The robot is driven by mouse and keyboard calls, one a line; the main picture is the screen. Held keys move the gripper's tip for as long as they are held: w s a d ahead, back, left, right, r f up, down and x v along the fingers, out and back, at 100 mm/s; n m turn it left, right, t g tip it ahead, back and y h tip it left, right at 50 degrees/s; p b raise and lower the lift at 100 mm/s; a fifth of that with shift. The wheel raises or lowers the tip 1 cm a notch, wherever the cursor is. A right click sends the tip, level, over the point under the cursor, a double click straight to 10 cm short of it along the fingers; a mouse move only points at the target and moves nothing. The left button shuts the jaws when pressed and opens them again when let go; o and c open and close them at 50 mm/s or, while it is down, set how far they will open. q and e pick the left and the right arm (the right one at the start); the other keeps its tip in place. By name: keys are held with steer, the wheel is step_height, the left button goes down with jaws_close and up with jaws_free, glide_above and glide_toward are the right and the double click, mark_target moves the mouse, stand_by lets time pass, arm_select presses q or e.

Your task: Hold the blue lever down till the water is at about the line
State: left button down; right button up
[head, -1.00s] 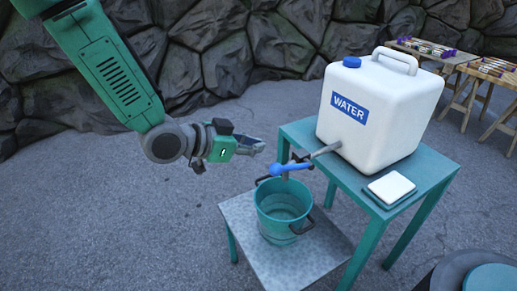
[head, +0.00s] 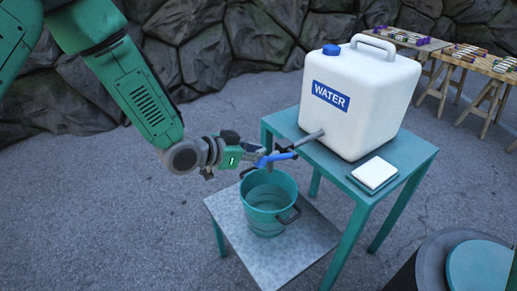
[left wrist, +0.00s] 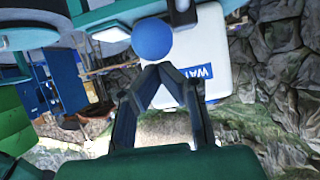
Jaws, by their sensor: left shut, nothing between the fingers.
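The white water jug (head: 357,100) stands on a teal table, with a grey spout pipe and a blue lever (head: 276,158) at its tap. A teal bucket (head: 268,212) stands below the tap. Ring-like marks show inside it, but I cannot make out the water level or the line. My left gripper (head: 262,152) is shut and empty, right beside the lever. In the left wrist view, the lever's round blue end (left wrist: 153,40) sits just beyond the closed fingertips (left wrist: 158,68). I cannot tell whether they touch. My right gripper is out of view.
The bucket rests on a low grey-topped stand (head: 300,250) beside the taller teal table (head: 405,160). A white pad (head: 374,173) lies on that table's front corner. Wooden trestle tables (head: 465,70) stand at the back right. Bare ground lies left of the stand.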

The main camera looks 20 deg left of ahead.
arm_select(q)
steer(key=shift+a, duration=0.1)
steer(key=shift+f, duration=0.15)
steer(key=shift+s+a+f+b, duration=0.15)
steer(key=shift+f+b, duration=0.1)
steer(key=shift+b, duration=0.2)
step_height(320, 180, down, 8)
steer(key=s+a+t+h+b, duration=0.1)
steer(key=t+h+b, duration=0.2)
steer(key=b, duration=1)
steer(key=shift+s+f+t+h, duration=0.25)
steer(key=shift+t+h, duration=0.05)
steer(key=shift+t, duration=0.5)
steer(key=shift+s+f, duration=0.1)
steer(key=shift+f, duration=0.15)
stand_by(4.6)
